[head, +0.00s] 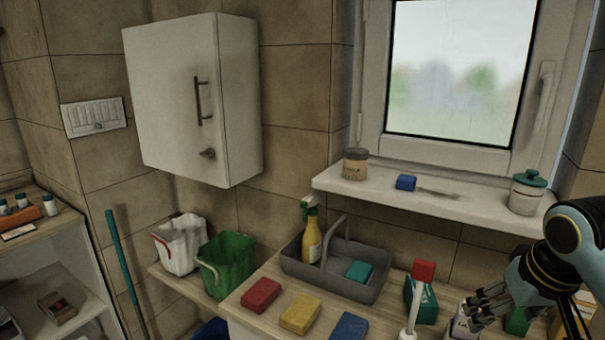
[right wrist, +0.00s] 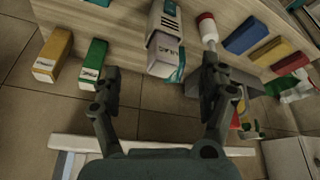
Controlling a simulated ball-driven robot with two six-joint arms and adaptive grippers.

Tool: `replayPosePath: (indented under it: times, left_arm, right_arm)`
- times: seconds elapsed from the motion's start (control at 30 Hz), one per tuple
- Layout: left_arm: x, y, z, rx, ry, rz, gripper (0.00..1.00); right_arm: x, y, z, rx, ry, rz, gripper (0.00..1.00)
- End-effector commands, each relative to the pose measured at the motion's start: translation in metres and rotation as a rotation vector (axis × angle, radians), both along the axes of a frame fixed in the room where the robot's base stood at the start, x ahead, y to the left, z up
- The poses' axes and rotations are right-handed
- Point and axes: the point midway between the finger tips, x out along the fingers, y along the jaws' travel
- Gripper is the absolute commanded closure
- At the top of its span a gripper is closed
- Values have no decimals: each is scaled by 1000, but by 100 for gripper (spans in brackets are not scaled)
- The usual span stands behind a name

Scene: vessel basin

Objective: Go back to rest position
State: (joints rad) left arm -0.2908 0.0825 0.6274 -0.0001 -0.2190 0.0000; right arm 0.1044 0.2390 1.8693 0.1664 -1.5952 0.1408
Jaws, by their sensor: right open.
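My right gripper (head: 484,308) is at the lower right of the head view, over the right part of the counter (head: 232,304). It is open; in the right wrist view its two fingers (right wrist: 160,82) are spread wide with nothing held between them. A white carton (right wrist: 165,58) with dark lettering stands ahead of the gap between the fingers. It shows partly behind the fingers in the head view (head: 459,328). My left gripper is not in view.
A red-topped white brush (head: 424,271), a teal box (head: 427,305) and red (head: 261,294), yellow (head: 300,313) and blue (head: 349,327) blocks are on the counter. A grey caddy (head: 335,283) holds a spray bottle (head: 312,240). A windowsill (head: 430,203) with jars is above.

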Motion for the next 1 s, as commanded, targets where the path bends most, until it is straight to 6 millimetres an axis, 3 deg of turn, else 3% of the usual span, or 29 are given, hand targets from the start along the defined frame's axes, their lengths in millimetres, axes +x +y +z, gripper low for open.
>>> replayPosePath:
  times: [0.13, 0.3, 0.43, 0.7, 0.9, 1.0]
  left_arm:
    - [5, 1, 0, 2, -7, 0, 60]
    - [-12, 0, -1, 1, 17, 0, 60]
    - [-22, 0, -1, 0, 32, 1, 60]
    - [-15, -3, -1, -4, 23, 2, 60]
    - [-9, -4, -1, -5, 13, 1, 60]
    - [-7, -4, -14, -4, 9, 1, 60]
  right_arm:
    - [-40, 12, -13, -13, 15, 35, 22]
    - [-88, 25, -20, -27, 29, 72, 22]
    - [-125, 34, -21, -37, 38, 97, 22]
    - [-193, 46, -11, -54, 55, 135, 22]
    - [-237, 51, 4, -66, 67, 154, 22]
    - [-227, 48, -34, -66, 76, 151, 22]
